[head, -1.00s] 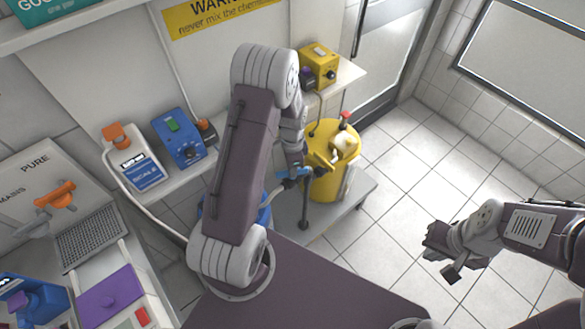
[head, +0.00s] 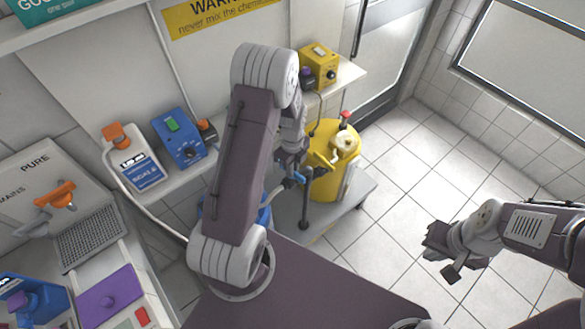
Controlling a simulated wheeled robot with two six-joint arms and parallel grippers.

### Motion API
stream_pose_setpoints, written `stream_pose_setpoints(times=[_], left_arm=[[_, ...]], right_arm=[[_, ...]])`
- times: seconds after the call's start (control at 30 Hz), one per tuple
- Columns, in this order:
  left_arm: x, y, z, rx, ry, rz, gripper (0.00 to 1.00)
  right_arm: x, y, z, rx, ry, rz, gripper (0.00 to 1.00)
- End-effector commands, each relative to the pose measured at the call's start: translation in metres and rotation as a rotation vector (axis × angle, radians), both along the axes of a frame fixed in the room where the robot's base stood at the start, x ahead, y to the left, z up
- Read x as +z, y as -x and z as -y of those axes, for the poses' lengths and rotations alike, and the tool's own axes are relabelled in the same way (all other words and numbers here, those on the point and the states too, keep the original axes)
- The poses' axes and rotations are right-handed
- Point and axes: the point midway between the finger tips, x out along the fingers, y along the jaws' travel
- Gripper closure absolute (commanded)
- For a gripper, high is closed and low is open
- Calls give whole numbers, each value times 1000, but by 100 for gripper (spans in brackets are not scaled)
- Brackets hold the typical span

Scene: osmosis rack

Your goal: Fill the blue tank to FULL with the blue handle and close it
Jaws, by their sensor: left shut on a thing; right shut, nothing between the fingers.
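The blue tank (head: 264,215) stands on a low grey shelf, mostly hidden behind my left arm. The blue handle (head: 293,180) shows just to its right, beside the yellow tank. My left gripper (head: 289,173) is at the blue handle and shut on it; its fingers are largely hidden by my arm. The tank's level and FULL mark cannot be seen. My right gripper (head: 447,261) is shut and empty, over the tiled floor at the right, far from the tanks.
A yellow tank (head: 325,187) with a yellow handle and red knob stands close right of the blue handle. A blue box (head: 177,139), a blue-and-white bottle (head: 137,168) and a yellow box (head: 319,68) stand on shelves above. The floor (head: 420,160) at right is clear.

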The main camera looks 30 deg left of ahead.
Motion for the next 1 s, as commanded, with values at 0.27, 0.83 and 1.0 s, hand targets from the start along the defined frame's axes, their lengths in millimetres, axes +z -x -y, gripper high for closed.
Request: stream_pose_setpoints(times=[0.27,0.83,1.0], left_arm=[[1,-1,0,-173,-1,1,100],[1,-1,0,-288,-1,2,100],[1,-1,0,-288,-1,2,100]], right_arm=[[0,0,0,0,0,0,100],[0,0,0,0,0,0,100],[0,0,0,0,0,0,100]])
